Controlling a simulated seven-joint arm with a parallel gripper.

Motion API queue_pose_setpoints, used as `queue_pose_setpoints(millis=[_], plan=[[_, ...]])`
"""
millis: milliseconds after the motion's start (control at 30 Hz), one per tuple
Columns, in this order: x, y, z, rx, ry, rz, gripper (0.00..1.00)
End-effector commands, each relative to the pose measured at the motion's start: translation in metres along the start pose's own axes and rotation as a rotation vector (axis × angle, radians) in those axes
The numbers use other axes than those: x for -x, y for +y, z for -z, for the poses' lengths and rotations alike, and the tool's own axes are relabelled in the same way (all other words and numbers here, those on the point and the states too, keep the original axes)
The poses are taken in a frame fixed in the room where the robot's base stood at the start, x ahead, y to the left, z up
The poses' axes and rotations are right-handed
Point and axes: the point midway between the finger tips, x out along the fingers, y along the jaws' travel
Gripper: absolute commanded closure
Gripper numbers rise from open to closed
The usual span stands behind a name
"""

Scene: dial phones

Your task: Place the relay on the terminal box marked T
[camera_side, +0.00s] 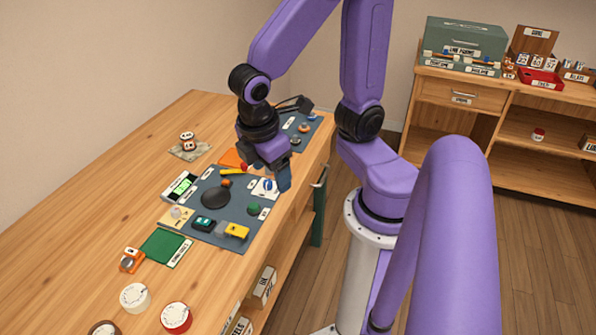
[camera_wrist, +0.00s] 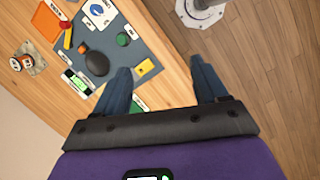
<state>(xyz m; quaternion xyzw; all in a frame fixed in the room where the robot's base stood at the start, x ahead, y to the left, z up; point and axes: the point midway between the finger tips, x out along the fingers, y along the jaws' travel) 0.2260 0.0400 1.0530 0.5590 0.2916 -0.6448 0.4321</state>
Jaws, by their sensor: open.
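My gripper (camera_side: 283,182) is over the right edge of the grey-blue mat (camera_side: 228,238) in the side view, beside the white card with a blue disc (camera_side: 265,187). In the wrist view my gripper (camera_wrist: 160,67) has its fingers wide apart with nothing between them. A yellow block (camera_side: 237,231) and a teal block (camera_side: 203,223) sit on the near part of the mat. The yellow block (camera_wrist: 146,66) shows beside the left finger in the wrist view. I cannot tell which piece is the relay, and no T mark is legible.
The mat also bears a black disc (camera_side: 215,197) and a green knob (camera_side: 253,209). A green pad (camera_side: 163,247) and round dials (camera_side: 135,297) lie nearer. A meter with a green screen (camera_side: 181,186) stands left of the mat. Bare bench (camera_side: 90,200) lies further left.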

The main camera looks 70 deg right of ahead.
Motion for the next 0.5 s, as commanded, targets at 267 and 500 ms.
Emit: queue_pose_setpoints(millis=[267, 500], plan=[[0.019, -0.053, -0.019, 0.013, 0.215, 0.093, 0.28], [0.021, -0.060, -0.022, 0.013, 0.240, 0.110, 0.28]])
